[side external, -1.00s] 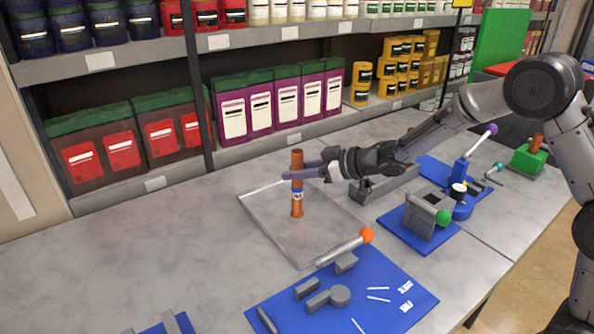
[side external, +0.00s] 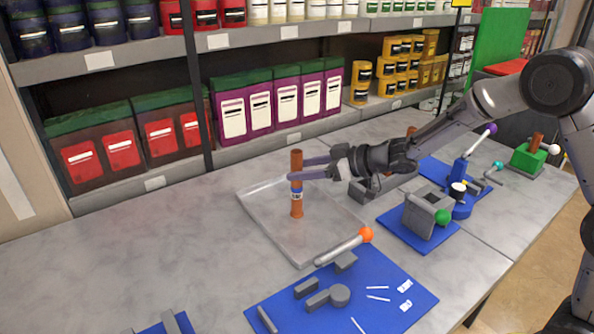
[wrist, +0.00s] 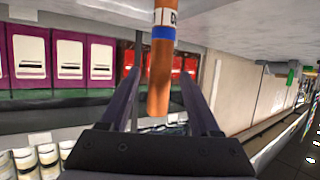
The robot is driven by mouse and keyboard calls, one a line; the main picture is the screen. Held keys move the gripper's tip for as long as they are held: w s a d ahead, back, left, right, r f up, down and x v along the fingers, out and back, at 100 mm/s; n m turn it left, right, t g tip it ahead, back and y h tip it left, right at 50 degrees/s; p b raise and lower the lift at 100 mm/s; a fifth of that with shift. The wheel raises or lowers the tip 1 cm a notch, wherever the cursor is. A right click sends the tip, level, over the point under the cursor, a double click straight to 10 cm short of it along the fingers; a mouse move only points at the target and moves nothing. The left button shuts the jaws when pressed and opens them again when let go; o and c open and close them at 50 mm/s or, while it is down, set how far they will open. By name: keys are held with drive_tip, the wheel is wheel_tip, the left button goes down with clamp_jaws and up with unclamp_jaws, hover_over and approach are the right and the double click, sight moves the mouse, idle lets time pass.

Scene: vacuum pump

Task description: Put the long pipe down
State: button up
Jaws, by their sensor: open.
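The long pipe (side external: 297,208) is copper-brown with a white and blue band near its middle. It stands upright on the clear tray (side external: 262,219) in the side view. My gripper (side external: 296,169) reaches in from the right, level with the pipe's upper half. Its fingers are apart, with the pipe between or just at their tips. In the wrist view the pipe (wrist: 160,82) shows between the two spread fingers, with a visible gap on each side.
A blue board (side external: 375,305) with grey parts and an orange-ended lever (side external: 366,235) lies in front of the tray. Blue-based fixtures (side external: 419,238) stand to the right. Shelves with purple boxes (side external: 258,109) run behind. The table left of the tray is clear.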

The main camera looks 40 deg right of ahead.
drive_tip(key=s+d+r+m+h, duration=0.2)
drive_tip(key=s+d+r+h, duration=0.1)
drive_tip(key=s+d, duration=0.3)
drive_tip(key=s+d+r+m+g+h, duration=0.1)
drive_tip(key=s+d+r+h, duration=0.2)
drive_tip(key=s, duration=0.5)
drive_tip(key=s+d+r+m+h, duration=0.2)
drive_tip(key=s+d+r+h, duration=0.15)
drive_tip(key=s+d, duration=0.2)
drive_tip(key=s+a+f+g+y, duration=0.1)
drive_tip(key=s+a+f+g, duration=0.1)
drive_tip(key=s, duration=0.7)
drive_tip(key=s+a+f+m+g+y, duration=0.1)
drive_tip(key=s+a+f+g, duration=0.1)
drive_tip(key=s, duration=0.8)
drive_tip(key=shift+s+a+f+g+y, duration=0.25)
drive_tip(key=shift+a+f+g+y, duration=0.1)
drive_tip(key=shift+a+g, duration=0.35)
